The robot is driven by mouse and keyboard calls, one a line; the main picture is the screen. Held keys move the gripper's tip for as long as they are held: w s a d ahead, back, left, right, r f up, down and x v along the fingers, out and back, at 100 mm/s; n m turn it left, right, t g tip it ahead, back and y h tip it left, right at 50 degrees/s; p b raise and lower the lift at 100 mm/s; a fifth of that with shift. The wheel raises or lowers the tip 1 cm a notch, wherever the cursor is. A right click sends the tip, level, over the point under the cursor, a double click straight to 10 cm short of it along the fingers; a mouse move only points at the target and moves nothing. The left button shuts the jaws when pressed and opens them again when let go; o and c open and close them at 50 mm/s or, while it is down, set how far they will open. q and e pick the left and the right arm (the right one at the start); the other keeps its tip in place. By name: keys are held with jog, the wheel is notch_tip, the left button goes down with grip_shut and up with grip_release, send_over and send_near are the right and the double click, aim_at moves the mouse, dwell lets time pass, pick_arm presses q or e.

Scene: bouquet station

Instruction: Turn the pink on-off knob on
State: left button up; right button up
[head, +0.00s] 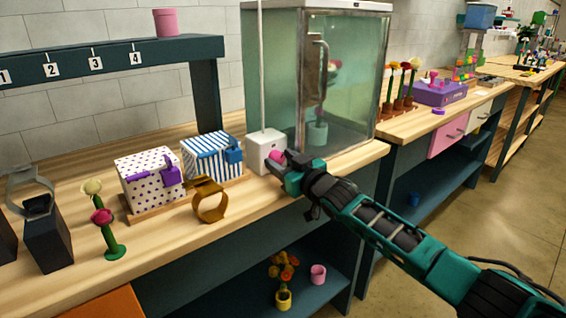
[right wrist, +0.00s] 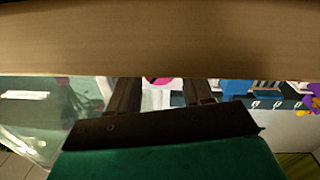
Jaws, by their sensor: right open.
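The pink knob (head: 274,156) is on the front of a small white box (head: 259,143), which stands on the wooden counter beside a glass cabinet. My right gripper (head: 283,162) reaches in from the right and is at the knob, covering part of it. In the right wrist view, a pink patch of the knob (right wrist: 158,80) shows between the two dark fingers (right wrist: 161,92), which stand apart. I cannot tell whether a finger touches the knob. The knob's turn position is hidden. My left gripper is not in view.
The glass cabinet (head: 345,90) stands close behind my right gripper. A blue-striped box (head: 205,160), a dotted box (head: 138,190) and a gold ring-shaped item (head: 209,208) are to the left. The wooden counter (head: 170,245) is clear at its front edge.

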jog(key=c, duration=0.8)
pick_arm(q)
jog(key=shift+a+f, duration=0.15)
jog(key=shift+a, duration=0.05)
pick_arm(e)
jog(key=shift+o, duration=0.2)
jog(key=shift+m, duration=0.5)
jog(key=shift+m+p, duration=0.45)
jog(key=shift+m, duration=0.15)
jog(key=m, duration=0.3)
jog(key=shift+d, duration=0.1)
pick_arm(q)
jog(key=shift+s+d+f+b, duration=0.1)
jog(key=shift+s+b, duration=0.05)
jog(key=shift+b, duration=0.3)
pick_arm(e)
jog(key=shift+m, duration=0.7)
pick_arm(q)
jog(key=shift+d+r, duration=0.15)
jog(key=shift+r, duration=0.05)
pick_arm(e)
jog(key=shift+g, duration=0.3)
